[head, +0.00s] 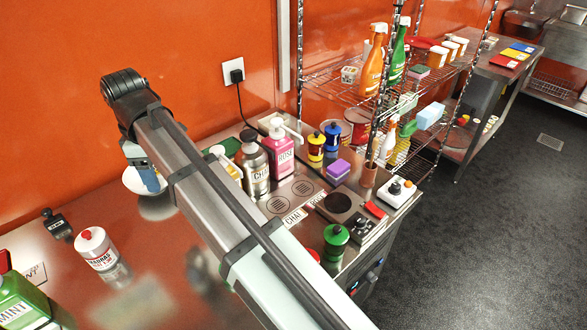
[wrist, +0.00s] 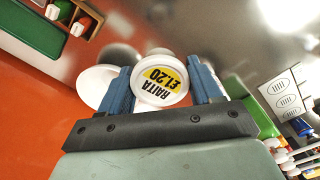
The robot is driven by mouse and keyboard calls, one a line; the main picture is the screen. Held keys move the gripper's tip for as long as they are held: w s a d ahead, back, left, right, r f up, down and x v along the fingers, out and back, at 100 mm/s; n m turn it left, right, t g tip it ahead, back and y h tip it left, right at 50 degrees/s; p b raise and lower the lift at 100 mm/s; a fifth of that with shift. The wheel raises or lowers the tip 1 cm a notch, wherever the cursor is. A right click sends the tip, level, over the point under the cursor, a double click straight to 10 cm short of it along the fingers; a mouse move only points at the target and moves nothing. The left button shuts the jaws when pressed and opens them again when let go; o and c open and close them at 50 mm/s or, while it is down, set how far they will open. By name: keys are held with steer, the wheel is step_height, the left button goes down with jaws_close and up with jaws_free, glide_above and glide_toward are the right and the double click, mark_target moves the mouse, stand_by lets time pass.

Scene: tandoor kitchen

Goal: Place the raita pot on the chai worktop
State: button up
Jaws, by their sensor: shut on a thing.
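The raita pot (wrist: 160,84), a small white tub whose lid has a yellow label reading RAITA £1.20, sits between the two blue fingers of my gripper (wrist: 164,88) in the wrist view. The fingers are shut on it. In the head view, my gripper (head: 150,178) is at the left over the steel counter, and the pot cannot be made out there. The chai worktop (head: 290,196) is to the right of my gripper, with a CHAI label and printed circles. Its printed circles also show at the right edge of the wrist view.
A white bowl (head: 134,182) is close beside my gripper. A CHAI flask (head: 255,164), a pink ROSE bottle (head: 280,150), a purple sponge (head: 338,170), a hot plate (head: 340,204) and a green-lidded jar (head: 335,238) crowd the worktop. A MADRAS shaker (head: 97,250) stands at the left.

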steer(key=w+d+m, duration=0.1)
steer(key=w+d, duration=0.6)
steer(key=w, duration=0.5)
steer(key=w+d, duration=0.7)
steer(key=w, duration=0.5)
steer(key=w+d, duration=1.5)
steer(key=d, duration=0.3)
steer(key=shift+m, duration=0.3)
steer(key=shift+f, duration=7.65)
steer(key=o, duration=1.1)
steer(key=shift+f, duration=0.15)
steer(key=shift+c, duration=0.2)
step_height(320, 180, up, 12)
